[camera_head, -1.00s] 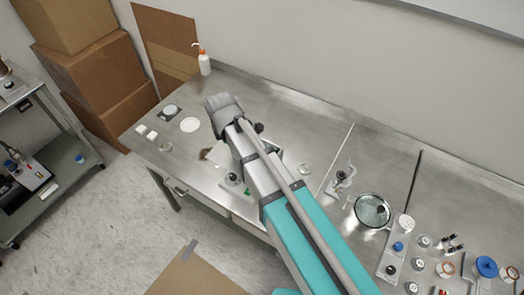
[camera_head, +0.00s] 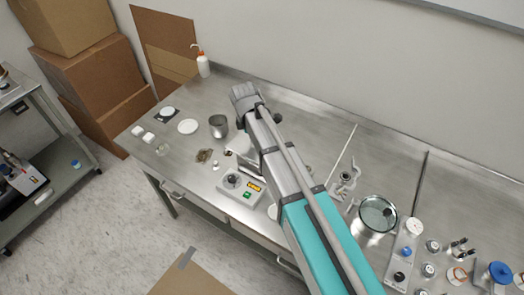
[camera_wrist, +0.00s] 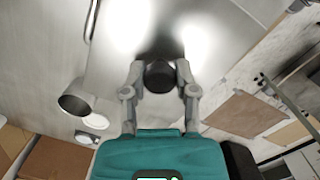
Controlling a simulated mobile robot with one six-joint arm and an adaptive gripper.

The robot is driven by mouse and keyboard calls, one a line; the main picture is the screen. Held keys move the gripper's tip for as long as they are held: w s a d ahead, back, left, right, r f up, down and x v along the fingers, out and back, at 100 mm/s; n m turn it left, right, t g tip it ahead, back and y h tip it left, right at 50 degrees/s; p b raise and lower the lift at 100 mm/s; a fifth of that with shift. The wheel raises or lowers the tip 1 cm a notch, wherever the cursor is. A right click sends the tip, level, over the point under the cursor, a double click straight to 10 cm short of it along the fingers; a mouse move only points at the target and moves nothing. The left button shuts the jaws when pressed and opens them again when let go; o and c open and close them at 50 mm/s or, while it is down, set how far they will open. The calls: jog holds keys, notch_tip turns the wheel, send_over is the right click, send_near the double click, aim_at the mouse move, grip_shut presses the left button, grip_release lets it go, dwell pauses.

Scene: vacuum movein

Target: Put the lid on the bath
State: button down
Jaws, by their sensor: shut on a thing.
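The lid (camera_wrist: 215,60) is a flat shiny metal plate with a round black knob (camera_wrist: 159,75). My gripper (camera_wrist: 160,68) is shut on the knob, one finger on each side. In the head view part of the lid (camera_head: 239,141) shows left of my arm, over or near the back of the bath. The bath (camera_head: 225,190) stands on the bench, with a dial, a yellow display and a green switch on its front. My arm hides its opening, so I cannot tell whether the lid touches it.
A metal beaker (camera_head: 218,127) and a white dish (camera_head: 187,126) stand left of the lid. A small brown object (camera_head: 204,156) lies beside the bath. Right of my arm are a clamp-like device (camera_head: 346,180) and a round glass-topped vessel (camera_head: 376,214).

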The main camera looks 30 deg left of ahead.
jog(key=shift+w+d+f+b, duration=0.1)
jog(key=shift+w+f+b, duration=0.65)
jog(key=shift+f, duration=0.2)
jog(key=shift+w+d+f+b, duration=0.1)
jog(key=shift+w+f+b, duration=0.65)
jog(key=shift+f, duration=0.15)
jog(key=shift+f, duration=0.1)
jog(key=shift+w+f+b, duration=0.4)
jog(key=shift+f+b, duration=0.1)
jog(key=shift+b, duration=0.05)
jog(key=shift+f+b, duration=1.4)
jog(key=shift+f+b, duration=0.3)
jog(key=shift+c, duration=2)
grip_release()
jog(key=shift+r, duration=0.2)
